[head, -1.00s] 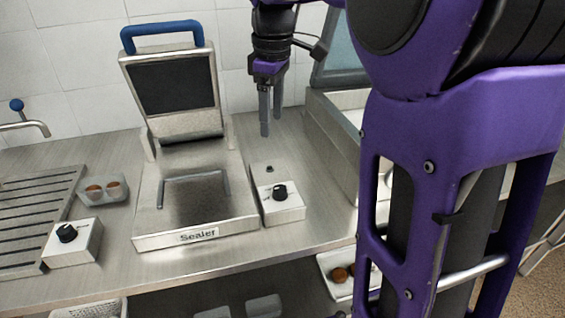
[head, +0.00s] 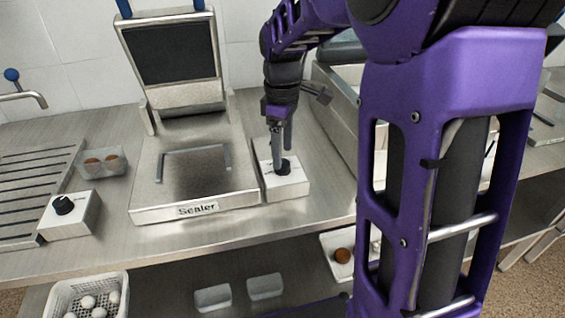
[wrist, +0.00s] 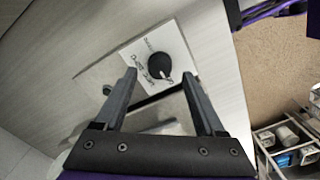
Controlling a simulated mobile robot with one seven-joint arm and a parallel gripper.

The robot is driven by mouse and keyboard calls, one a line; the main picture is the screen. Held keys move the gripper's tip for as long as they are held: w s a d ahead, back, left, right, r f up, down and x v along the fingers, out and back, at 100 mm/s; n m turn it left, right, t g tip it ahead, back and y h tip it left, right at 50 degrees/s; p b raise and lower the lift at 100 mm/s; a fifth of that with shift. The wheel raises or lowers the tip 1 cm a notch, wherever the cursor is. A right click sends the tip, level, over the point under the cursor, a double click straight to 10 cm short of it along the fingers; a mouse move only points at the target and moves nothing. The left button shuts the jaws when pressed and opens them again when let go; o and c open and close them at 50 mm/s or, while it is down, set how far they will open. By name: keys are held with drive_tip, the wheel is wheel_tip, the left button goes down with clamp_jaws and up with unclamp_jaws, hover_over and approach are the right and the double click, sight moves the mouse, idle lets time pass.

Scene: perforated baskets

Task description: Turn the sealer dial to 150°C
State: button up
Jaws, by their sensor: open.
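The sealer (head: 195,195) stands on the steel counter with its lid raised and a "Sealer" label on its front. Its dial (head: 284,168) is a black round knob on a small white box (head: 297,188) at the sealer's right side. In the wrist view the dial (wrist: 159,65) lies ahead, between and just beyond the fingertips, with printed markings around it too small to read. My gripper (head: 279,160) points down over the box. In the wrist view my gripper (wrist: 160,78) is open, its fingers apart and nothing between them. Contact with the dial cannot be told.
A second black dial on a white box (head: 70,215) stands left of the sealer. A clear tray with brown items (head: 103,162) is beside it. A steel basin (head: 335,100) rises close to the right. A white perforated basket (head: 88,297) sits below.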

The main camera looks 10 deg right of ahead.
sight(283, 162)
drive_tip(key=shift+f, duration=1.65)
clamp_jaws()
